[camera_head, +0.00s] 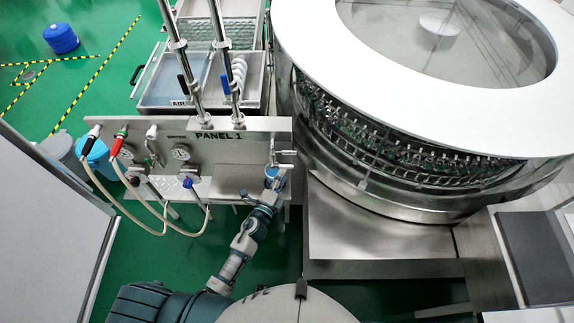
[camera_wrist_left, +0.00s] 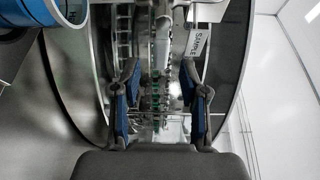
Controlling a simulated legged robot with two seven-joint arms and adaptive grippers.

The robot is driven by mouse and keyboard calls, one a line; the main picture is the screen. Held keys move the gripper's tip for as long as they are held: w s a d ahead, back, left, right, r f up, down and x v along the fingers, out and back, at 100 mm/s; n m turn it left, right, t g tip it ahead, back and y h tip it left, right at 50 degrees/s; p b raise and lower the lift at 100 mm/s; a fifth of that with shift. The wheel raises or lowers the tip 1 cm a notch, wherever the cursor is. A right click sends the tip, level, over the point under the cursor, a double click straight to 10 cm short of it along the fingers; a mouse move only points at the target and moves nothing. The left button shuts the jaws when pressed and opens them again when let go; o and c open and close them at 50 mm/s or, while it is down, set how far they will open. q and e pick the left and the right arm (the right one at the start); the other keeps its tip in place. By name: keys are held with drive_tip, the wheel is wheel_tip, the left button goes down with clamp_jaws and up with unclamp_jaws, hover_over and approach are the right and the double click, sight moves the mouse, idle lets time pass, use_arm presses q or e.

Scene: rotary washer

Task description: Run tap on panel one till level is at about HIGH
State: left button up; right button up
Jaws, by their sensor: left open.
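Panel one (camera_head: 240,150) is a metal panel marked PANEL 1, at left of centre in the head view. A small metal tap (camera_head: 285,153) sticks out at its right end. My left gripper (camera_head: 275,178) is at that end, just below the tap; I cannot tell whether they touch. In the left wrist view my left gripper (camera_wrist_left: 160,105) is open, with its blue-padded fingers apart. A metal pipe (camera_wrist_left: 163,40) and a SAMPLE label (camera_wrist_left: 198,43) show beyond the fingers. No HIGH mark or water level is readable. My right gripper is not in view.
The large round washer (camera_head: 420,150) stands right of the panel. A sink tray (camera_head: 170,80) lies behind.

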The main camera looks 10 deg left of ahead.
sight(287, 167)
use_arm(q)
drive_tip(key=x, duration=0.5)
drive_tip(key=shift+w+d, duration=0.1)
clamp_jaws()
